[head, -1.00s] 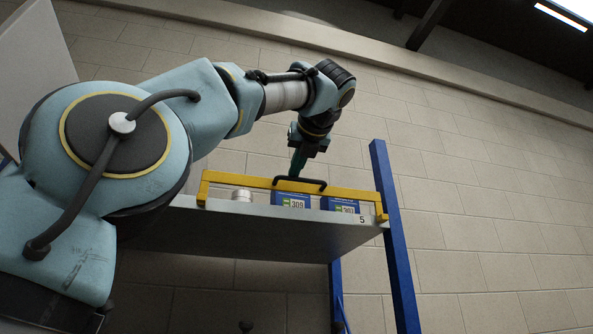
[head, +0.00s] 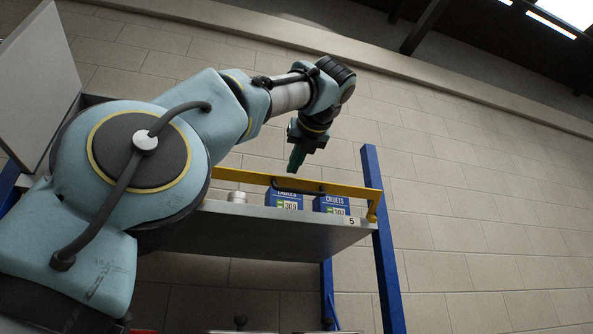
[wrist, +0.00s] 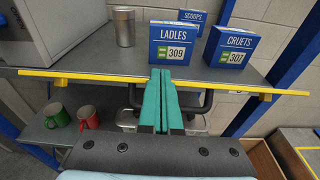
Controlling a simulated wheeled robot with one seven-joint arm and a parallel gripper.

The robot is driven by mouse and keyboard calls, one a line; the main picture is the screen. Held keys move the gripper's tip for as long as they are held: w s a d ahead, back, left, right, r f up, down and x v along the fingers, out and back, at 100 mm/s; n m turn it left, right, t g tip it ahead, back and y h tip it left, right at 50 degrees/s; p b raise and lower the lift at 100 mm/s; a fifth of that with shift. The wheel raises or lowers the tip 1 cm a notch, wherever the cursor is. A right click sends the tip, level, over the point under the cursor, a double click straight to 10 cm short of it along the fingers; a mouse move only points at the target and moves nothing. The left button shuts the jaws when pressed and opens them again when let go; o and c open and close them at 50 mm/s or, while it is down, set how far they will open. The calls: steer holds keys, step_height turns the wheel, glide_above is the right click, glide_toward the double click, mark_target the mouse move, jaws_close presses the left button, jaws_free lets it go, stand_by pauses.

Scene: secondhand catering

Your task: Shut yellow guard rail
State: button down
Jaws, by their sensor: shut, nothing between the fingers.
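The yellow guard rail (head: 345,190) runs along the front edge of the grey shelf (head: 270,218), above the shelf surface, and its right end arm leans outward. It also crosses the wrist view (wrist: 100,76). A black handle (head: 300,187) sits on the rail; part of it shows behind my fingers in the wrist view (wrist: 205,105). My gripper (head: 293,170) is shut and empty, pointing down just above the rail near the handle. In the wrist view its green fingers (wrist: 161,74) overlap the rail; I cannot tell whether they touch it.
A blue Ladles box (wrist: 174,42), a Cruets box (wrist: 230,46) and a metal can (wrist: 124,28) stand on the shelf behind the rail. A blue post (head: 383,240) is at the right. Green and red mugs (wrist: 88,117) are on a lower level.

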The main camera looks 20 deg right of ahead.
step_height(320, 180, up, 7)
steer(key=s+p, duration=0.2)
steer(key=p, duration=0.1)
steer(key=shift+a+r+p, duration=0.2)
steer(key=shift+p, duration=0.15)
steer(key=shift+s, duration=0.1)
